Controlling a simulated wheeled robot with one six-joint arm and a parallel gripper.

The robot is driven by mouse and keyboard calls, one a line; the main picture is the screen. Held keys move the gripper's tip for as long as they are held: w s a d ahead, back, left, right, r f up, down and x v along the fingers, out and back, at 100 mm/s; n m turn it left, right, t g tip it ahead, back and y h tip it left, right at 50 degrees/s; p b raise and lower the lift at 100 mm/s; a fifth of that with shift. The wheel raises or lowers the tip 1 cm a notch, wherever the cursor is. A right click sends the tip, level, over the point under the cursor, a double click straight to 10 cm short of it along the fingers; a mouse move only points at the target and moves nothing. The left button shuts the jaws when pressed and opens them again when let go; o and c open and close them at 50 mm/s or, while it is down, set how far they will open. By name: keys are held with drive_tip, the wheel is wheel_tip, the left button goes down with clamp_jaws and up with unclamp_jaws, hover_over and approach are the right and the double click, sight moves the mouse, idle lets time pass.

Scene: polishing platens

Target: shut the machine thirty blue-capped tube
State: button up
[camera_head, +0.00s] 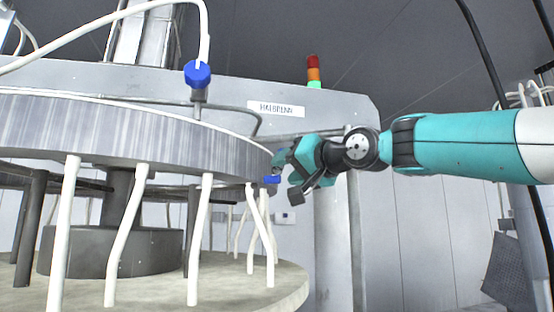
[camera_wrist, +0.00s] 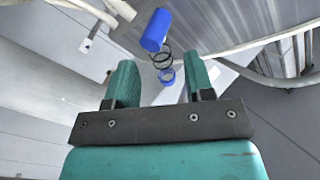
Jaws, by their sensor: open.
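My gripper (camera_head: 279,165) is at the right edge of the large round platen in the head view. A small blue part (camera_head: 272,180) shows right at its fingertips. In the wrist view my gripper (camera_wrist: 159,64) is open, with one teal finger on each side. A blue cylindrical cap (camera_wrist: 155,30) lies just beyond the fingertips, roughly between them. Dark rings (camera_wrist: 162,59) and a blue ring (camera_wrist: 166,75) follow below it, between the fingers. I cannot tell whether the fingers touch them. Another blue cap (camera_head: 198,73) sits on a white tube above the platen.
The grey platen (camera_head: 120,130) fills the left, with several white tubes hanging below it over a round base (camera_head: 285,292). A labelled grey housing (camera_head: 340,108) with a signal light (camera_head: 313,72) stands behind. Black cables hang at the right.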

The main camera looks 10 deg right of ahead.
sight(281, 169)
drive_tip(key=shift+p+x, duration=0.6)
drive_tip(key=shift+x, duration=1.2)
clamp_jaws()
